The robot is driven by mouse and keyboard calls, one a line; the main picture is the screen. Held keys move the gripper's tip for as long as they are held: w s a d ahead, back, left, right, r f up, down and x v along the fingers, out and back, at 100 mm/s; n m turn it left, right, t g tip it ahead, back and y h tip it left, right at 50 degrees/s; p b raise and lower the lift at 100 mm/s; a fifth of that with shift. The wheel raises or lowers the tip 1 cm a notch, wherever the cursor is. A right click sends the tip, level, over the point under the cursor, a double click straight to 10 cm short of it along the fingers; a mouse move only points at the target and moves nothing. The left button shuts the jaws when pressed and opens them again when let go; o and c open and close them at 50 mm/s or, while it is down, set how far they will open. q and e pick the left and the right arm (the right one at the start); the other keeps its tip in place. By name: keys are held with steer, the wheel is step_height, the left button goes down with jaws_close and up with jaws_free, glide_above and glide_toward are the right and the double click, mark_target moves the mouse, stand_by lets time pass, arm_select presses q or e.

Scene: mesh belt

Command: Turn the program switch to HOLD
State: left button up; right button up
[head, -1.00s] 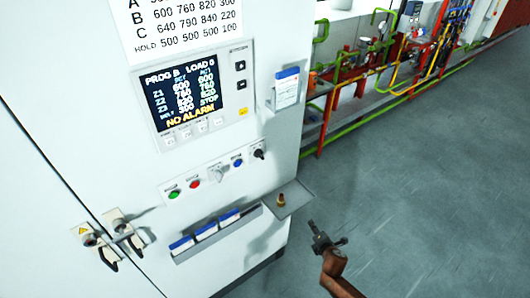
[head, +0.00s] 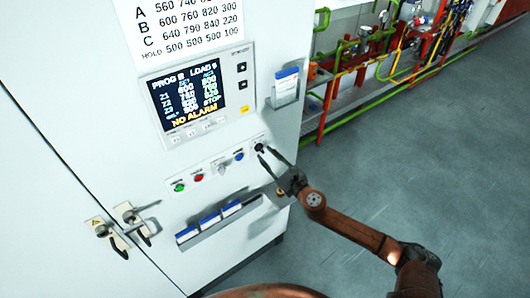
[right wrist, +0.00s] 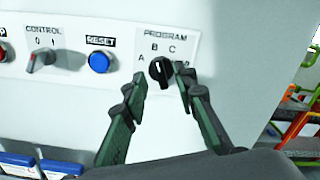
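The program switch is a black rotary knob (right wrist: 160,72) on a white plate marked PROGRAM, with A, B and C around it. The label to the right of C is mostly hidden by a finger. Its grip stands near upright, roughly toward B. In the head view the knob (head: 259,147) is at the right end of the control row. My right gripper (right wrist: 157,83) is open, its fingers left and right of the knob; I cannot tell whether they touch it. In the head view the gripper (head: 265,152) is at the panel. My left gripper is not in view.
Left of the switch are a blue RESET button (right wrist: 99,62) and a CONTROL switch (right wrist: 42,59). The display (head: 187,95) reads PROG B and NO ALARM. A rack with blue-topped items (head: 211,221) is below; a card holder (head: 286,87) is above right.

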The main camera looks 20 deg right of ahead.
steer(key=shift+x, duration=0.95)
steer(key=shift+c, duration=0.2)
jaws_close()
